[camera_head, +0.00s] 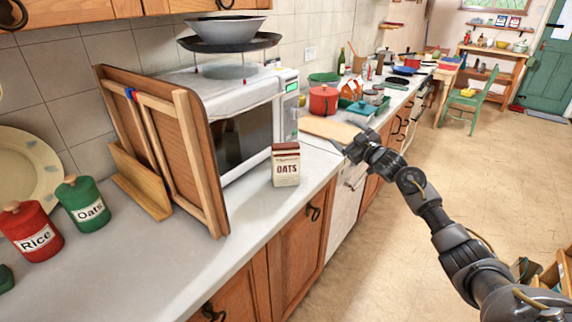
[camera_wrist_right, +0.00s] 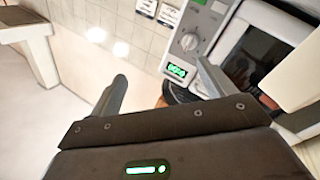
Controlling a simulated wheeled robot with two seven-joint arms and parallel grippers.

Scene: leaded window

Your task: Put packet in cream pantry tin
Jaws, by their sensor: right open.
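The packet (camera_head: 286,165) is a small cream carton with a brown top and the word OATS. It stands upright near the counter's front edge, before the microwave. My right gripper (camera_head: 350,150) is to the right of the packet and apart from it, by the counter edge. In the right wrist view its jaws (camera_wrist_right: 162,76) are open, with nothing clearly held between them. A red Rice tin (camera_head: 31,228) and a green Oats tin (camera_head: 83,203) stand at the left. No cream tin can be made out. My left gripper is not in view.
A microwave (camera_head: 226,110) stands behind the packet, with bowls on top; its control panel (camera_wrist_right: 184,50) shows in the wrist view. A wooden rack (camera_head: 165,150) leans left of it. The counter's front left (camera_head: 170,265) is clear. A red pot (camera_head: 323,100) stands farther back.

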